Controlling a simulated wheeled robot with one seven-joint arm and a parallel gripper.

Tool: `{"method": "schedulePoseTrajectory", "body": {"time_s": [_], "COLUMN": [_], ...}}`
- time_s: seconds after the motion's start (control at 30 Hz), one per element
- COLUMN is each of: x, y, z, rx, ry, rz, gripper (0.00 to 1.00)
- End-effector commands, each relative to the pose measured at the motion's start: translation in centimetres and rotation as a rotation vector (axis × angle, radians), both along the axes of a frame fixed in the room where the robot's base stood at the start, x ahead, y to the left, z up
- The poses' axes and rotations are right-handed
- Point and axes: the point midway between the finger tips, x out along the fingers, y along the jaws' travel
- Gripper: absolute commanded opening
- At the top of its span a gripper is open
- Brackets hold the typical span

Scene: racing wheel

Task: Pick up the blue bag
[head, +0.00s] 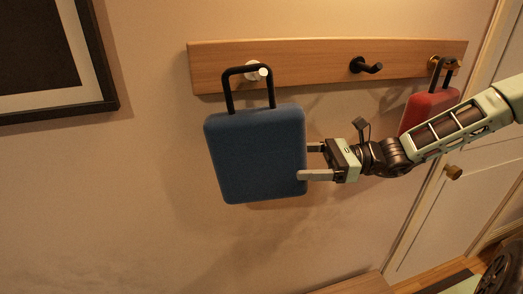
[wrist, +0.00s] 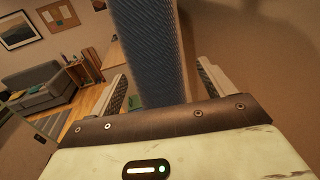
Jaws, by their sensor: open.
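The blue bag (head: 256,155) hangs by its black handle (head: 249,88) from a white hook (head: 258,72) on a wooden wall rail. My gripper (head: 309,162) is at the bag's right edge in the head view, with its fingers pointing left. In the wrist view the narrow side of the blue bag (wrist: 149,50) stands between my two open fingers (wrist: 160,90), with a gap visible to the right finger. The fingers are not shut on it. The handle is out of the wrist view.
The wooden rail (head: 310,62) also bears an empty black hook (head: 366,66) and a red bag (head: 428,107), partly behind my arm. A framed picture (head: 50,55) hangs at left. A door (head: 470,180) is at right. In the wrist view a grey sofa (wrist: 42,85) is far off.

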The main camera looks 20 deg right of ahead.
Motion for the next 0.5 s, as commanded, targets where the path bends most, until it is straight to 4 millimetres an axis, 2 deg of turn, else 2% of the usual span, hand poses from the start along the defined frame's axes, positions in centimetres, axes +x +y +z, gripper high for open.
{"method": "schedulePoseTrajectory", "body": {"time_s": [0.03,0.2,0.5], "x": [0.2,0.8,1.0], "y": [1.0,3.2,3.8], "z": [0.6,0.4,0.0], "rx": [0.005,0.002,-0.001], "ry": [0.003,0.001,-0.001], "rz": [0.005,0.003,-0.001], "gripper": [0.82,0.82,0.82]}}
